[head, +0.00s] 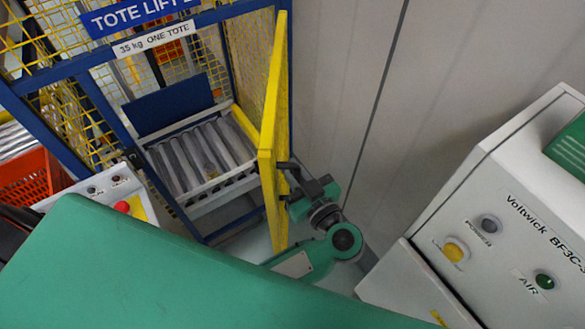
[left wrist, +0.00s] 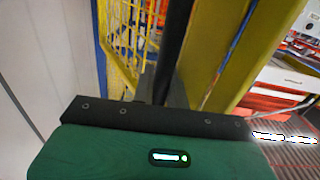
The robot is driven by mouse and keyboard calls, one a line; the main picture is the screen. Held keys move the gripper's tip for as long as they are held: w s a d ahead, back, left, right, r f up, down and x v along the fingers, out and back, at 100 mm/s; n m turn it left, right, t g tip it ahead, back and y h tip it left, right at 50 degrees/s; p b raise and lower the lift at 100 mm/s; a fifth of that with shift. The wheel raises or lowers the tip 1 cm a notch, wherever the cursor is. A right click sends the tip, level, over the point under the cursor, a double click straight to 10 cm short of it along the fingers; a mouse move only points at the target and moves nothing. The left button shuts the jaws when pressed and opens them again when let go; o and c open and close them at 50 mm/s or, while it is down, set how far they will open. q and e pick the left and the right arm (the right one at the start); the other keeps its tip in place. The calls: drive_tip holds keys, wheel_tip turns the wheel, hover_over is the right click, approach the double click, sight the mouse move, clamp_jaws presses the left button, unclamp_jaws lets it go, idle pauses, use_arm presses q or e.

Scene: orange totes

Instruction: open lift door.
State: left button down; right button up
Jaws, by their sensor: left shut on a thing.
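The lift door (head: 274,110) is a yellow frame with mesh, standing swung out from the blue lift frame in the head view. The tote lift's opening shows a grey roller bed (head: 205,150) inside. My left gripper (head: 285,182) is at the door's right face, shut on its dark handle. In the left wrist view the handle (left wrist: 173,45) is a black bar rising in front of the gripper, with the yellow door (left wrist: 215,55) beside it. The fingertips are mostly hidden. My right gripper is not in view.
A grey wall (head: 340,80) stands close to the right of the door. A white machine cabinet (head: 490,220) with buttons is at the right. A control box (head: 100,190) with a red button and an orange tote (head: 30,178) are at the left.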

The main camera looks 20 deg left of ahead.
use_arm(q)
drive_tip(key=d, duration=0.1)
drive_tip(key=w+d, duration=0.1)
drive_tip(key=d, duration=0.1)
drive_tip(key=w+d, duration=0.1)
drive_tip(key=d, duration=0.1)
drive_tip(key=shift+w+f, duration=0.1)
drive_tip(key=shift+w, duration=0.15)
drive_tip(key=shift+a, duration=0.1)
drive_tip(key=c, duration=1.7)
unclamp_jaws()
